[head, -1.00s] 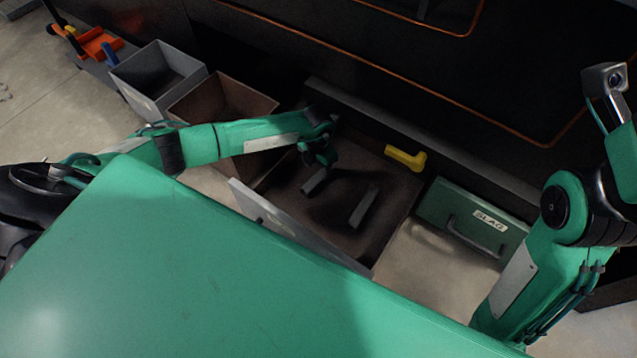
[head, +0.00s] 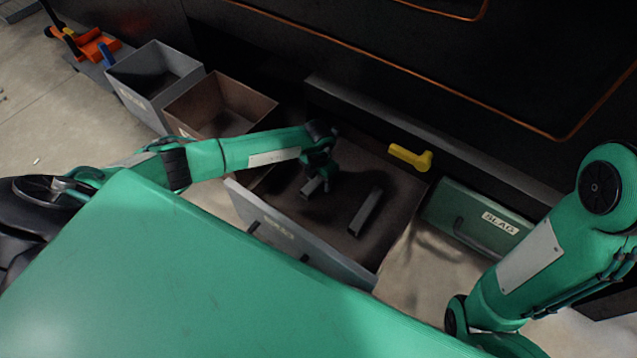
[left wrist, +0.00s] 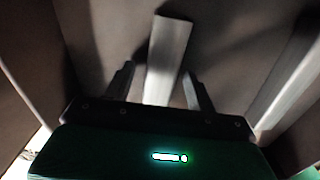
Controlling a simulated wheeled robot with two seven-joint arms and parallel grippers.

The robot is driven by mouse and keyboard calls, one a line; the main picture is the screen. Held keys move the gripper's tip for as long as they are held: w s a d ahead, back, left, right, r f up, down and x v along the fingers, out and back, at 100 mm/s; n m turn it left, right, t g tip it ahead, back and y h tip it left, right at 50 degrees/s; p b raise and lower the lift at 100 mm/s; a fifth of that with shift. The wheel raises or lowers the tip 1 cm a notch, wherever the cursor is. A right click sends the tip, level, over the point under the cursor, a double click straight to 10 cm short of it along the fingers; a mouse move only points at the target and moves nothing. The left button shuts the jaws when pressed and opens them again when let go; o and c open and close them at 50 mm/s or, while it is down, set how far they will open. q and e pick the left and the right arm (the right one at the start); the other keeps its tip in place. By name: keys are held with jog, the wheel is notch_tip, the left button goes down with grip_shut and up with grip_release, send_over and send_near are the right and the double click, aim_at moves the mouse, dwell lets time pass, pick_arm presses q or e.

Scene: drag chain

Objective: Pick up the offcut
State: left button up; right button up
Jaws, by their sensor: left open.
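Two grey metal bars lie in an open drawer (head: 398,232). One short bar (head: 312,188) is under my left gripper (head: 321,178), which partly hides it. The other bar (head: 365,211) lies to its right, apart from it. In the left wrist view the first bar (left wrist: 167,52) runs between the two spread fingers of my left gripper (left wrist: 158,82), with a gap on each side. The second bar (left wrist: 290,85) is at the right edge there. My left gripper is open and holds nothing. My right gripper is out of view; only its arm shows at the right.
The drawer's grey front panel (head: 290,240) stands on the near side. A yellow handle (head: 409,157) is at its back right. A green drawer labelled SLAG (head: 475,222) is to the right. A brown bin (head: 221,101) and a grey bin (head: 154,80) stand at the left.

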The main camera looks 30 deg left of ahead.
pick_arm(q)
jog(key=shift+c, duration=0.5)
jog(key=c, duration=1.1)
grip_shut()
jog(key=shift+r, duration=0.15)
